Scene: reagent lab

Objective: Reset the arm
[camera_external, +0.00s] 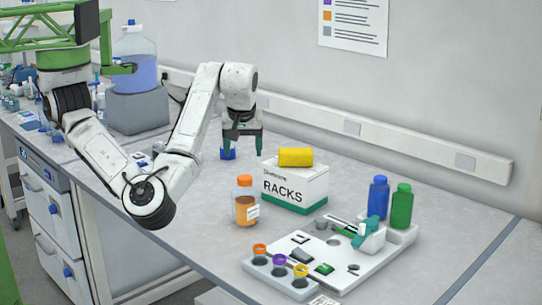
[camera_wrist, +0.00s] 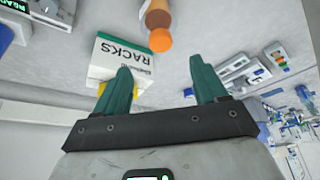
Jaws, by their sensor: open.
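My gripper (camera_external: 243,145) has two green fingers pointing down over the bench, left of the white RACKS box (camera_external: 295,188). The fingers also show in the wrist view (camera_wrist: 163,85), spread apart with nothing between them. In the external view a small blue object (camera_external: 228,154) shows by the left fingertip; I cannot tell whether they touch. My arm bends down and back up at the left of the bench.
A yellow block (camera_external: 295,157) lies on the RACKS box. An orange-capped bottle (camera_external: 245,203) stands in front of it. Blue (camera_external: 378,198) and green (camera_external: 401,207) bottles stand right, behind a white tray (camera_external: 372,272). A large blue-liquid jug (camera_external: 134,70) stands at the back left.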

